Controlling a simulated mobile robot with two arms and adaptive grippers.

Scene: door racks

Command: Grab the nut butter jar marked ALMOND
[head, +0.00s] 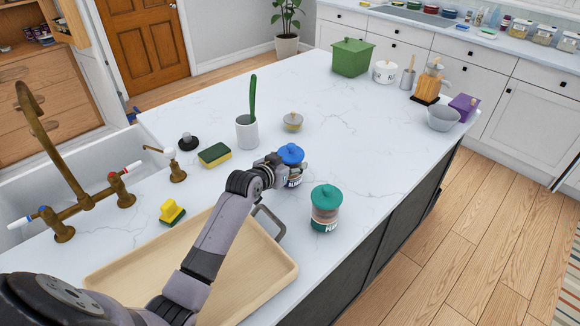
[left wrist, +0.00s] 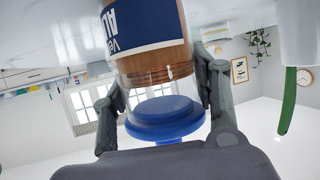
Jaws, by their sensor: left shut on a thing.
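The jar with the blue lid (head: 291,153) stands upright at the middle of the white counter. My left gripper (head: 278,163) is shut on this jar, with one finger on each side near the lid. I cannot tell whether its base touches the counter. A second jar with a teal lid (head: 326,197) stands apart to the front right, its label starting with "H". My right gripper is not in view.
A wooden tray (head: 255,283) lies under my left arm.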

